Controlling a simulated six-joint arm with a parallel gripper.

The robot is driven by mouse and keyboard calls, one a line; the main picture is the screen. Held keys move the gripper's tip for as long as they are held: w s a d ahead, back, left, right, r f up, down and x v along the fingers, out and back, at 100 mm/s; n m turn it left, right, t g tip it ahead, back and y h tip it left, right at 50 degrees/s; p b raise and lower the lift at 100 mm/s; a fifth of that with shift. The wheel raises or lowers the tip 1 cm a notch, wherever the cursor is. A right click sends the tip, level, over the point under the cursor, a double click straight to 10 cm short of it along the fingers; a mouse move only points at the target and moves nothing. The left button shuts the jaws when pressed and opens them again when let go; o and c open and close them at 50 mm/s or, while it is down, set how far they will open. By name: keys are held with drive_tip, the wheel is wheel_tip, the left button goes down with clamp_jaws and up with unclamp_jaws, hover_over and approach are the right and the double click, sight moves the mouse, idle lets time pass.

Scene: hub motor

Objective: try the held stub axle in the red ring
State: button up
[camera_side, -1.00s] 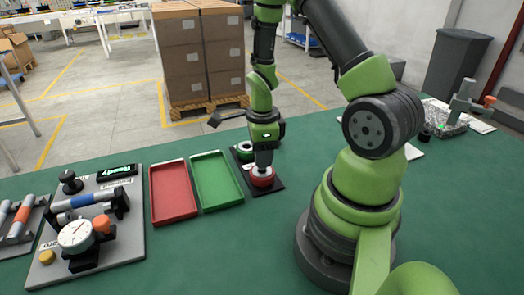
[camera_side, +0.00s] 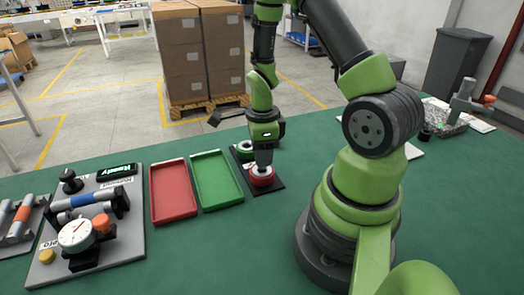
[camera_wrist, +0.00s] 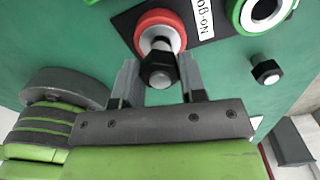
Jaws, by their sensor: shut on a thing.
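The red ring (camera_side: 262,178) lies on a dark plate on the green table. In the wrist view the red ring (camera_wrist: 146,20) is just beyond my fingertips. My gripper (camera_side: 263,165) points down right over the ring. In the wrist view my gripper (camera_wrist: 158,80) is shut on the stub axle (camera_wrist: 158,70), whose black hex end faces the camera. The axle's metal part lines up with the ring's opening, toward its lower side in the picture. How far it sits in the ring is hidden by the hex end and fingers.
A green ring (camera_wrist: 262,12) sits beside a "No-go" label (camera_wrist: 203,16) on the same plate. Another hex-ended part (camera_wrist: 267,72) stands on the table at right. A red tray (camera_side: 173,217) and a green tray (camera_side: 217,208) lie left of the plate. A gauge fixture (camera_side: 125,235) stands farther left.

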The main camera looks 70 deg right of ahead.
drive_tip(key=shift+f, duration=0.55)
idle(0.4)
drive_tip(key=shift+r, duration=0.15)
idle(0.8)
drive_tip(key=shift+r, duration=0.65)
drive_tip(key=shift+r, duration=1.75)
drive_tip(key=shift+f, duration=2)
drive_tip(key=shift+f, duration=0.55)
drive_tip(key=shift+r, duration=0.2)
drive_tip(key=shift+r, duration=0.6)
